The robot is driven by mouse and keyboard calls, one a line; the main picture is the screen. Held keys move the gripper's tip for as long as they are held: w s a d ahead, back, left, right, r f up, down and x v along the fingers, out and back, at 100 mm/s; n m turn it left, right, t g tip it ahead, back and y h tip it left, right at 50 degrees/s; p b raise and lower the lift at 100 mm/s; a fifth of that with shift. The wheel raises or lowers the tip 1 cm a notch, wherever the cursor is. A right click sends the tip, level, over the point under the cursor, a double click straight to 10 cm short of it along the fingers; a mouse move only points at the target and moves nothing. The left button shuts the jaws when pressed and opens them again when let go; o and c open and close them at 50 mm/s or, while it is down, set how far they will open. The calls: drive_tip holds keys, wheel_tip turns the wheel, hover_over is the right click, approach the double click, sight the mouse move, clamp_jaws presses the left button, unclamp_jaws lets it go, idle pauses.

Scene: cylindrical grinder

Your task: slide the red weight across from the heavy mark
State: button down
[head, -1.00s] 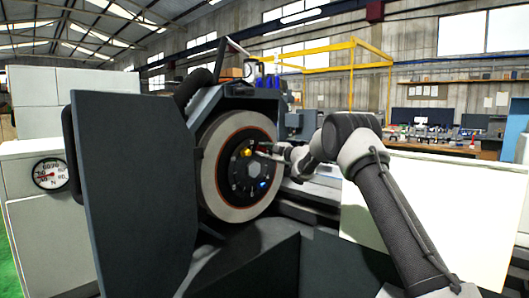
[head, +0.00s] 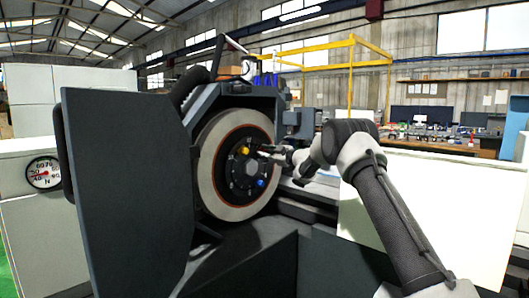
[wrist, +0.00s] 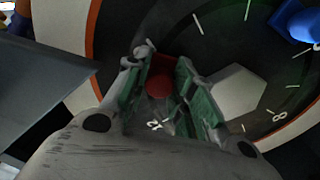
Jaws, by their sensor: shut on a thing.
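The red weight (wrist: 159,80) shows in the wrist view between the two green-padded fingers of my gripper (wrist: 160,72), which is shut on it. It sits at the dark flange face (wrist: 215,45) of the grinding wheel (head: 207,170). In the head view my gripper (head: 262,150) reaches the flange from the right, just right of the yellow weight (head: 245,151); the red weight cannot be made out there. The blue weight (head: 261,183) is lower on the flange and also shows in the wrist view (wrist: 296,21). I cannot make out a heavy mark for certain.
White ticks and numbers ring the flange around a pale hexagonal centre nut (wrist: 238,95). A dark guard plate (head: 125,190) stands left of the wheel, and a grey plate edge (wrist: 40,80) shows in the wrist view. A white panel (head: 425,215) stands on the right.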

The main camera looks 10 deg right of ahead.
drive_tip(key=shift+w+d+f, duration=0.1)
drive_tip(key=shift+d+f, duration=0.15)
drive_tip(key=shift+f, duration=0.2)
drive_tip(key=shift+w+d+f, duration=0.1)
drive_tip(key=shift+d+f, duration=0.1)
drive_tip(key=shift+f, duration=0.25)
drive_tip(key=c, duration=1.2)
unclamp_jaws()
drive_tip(key=shift+c, duration=0.2)
drive_tip(key=shift+r, duration=0.1)
drive_tip(key=shift+r, duration=0.1)
